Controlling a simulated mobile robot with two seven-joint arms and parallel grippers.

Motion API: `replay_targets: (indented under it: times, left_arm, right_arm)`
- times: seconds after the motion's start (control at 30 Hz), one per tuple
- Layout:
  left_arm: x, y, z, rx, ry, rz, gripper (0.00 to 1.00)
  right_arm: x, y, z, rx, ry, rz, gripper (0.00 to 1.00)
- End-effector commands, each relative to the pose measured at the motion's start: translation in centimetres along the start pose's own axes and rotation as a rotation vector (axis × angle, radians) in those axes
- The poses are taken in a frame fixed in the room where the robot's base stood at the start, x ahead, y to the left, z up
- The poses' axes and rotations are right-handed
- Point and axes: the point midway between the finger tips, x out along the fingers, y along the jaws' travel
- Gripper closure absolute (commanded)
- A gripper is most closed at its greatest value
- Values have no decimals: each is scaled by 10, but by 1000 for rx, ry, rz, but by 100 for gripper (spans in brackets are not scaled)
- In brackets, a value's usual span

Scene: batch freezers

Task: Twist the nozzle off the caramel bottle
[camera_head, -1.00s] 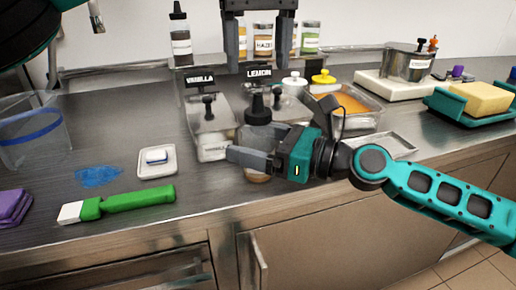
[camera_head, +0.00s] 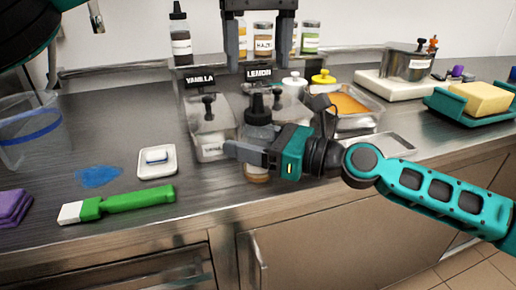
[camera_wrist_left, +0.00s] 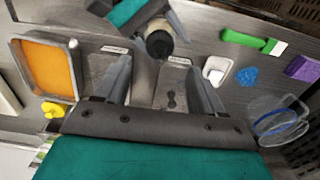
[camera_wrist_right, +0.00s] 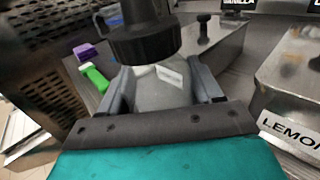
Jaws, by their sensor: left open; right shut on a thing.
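The caramel bottle (camera_head: 257,138) is a clear squeeze bottle with a black nozzle (camera_head: 256,106), upright near the counter's front. A brownish layer shows at its bottom. My right gripper (camera_head: 250,153) is shut around the bottle's body; the right wrist view shows the bottle (camera_wrist_right: 160,88) between its fingers and the black nozzle collar (camera_wrist_right: 145,40) above them. My left gripper (camera_head: 260,50) is open and empty, pointing down, higher and behind the bottle. In the left wrist view the bottle's top (camera_wrist_left: 160,42) lies beyond the open left fingers.
Vanilla (camera_head: 208,128) and lemon (camera_head: 285,102) lidded tubs stand beside and behind the bottle. A tray of orange filling (camera_head: 352,104) is at right. A green brush (camera_head: 125,202), white dish (camera_head: 157,162) and purple cloth (camera_head: 14,207) lie at left. Topping jars and a dark bottle (camera_head: 180,38) stand at the back.

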Motion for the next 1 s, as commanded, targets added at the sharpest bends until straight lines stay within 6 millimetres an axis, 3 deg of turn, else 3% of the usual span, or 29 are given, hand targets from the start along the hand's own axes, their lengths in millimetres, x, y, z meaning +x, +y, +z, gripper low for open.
replay_targets:
  times: [0.4, 0.83, 1.0]
  left_arm:
    - [0, 0, 0, 20, 1, -1, 31]
    - [1, 0, 0, 377, 1, -1, 31]
    - [18, -1, 0, 396, -1, -2, 31]
  right_arm:
    - [0, 0, 0, 0, 1, 0, 100]
    - [0, 0, 0, 0, 1, 0, 100]
    - [0, 0, 0, 0, 1, 0, 100]
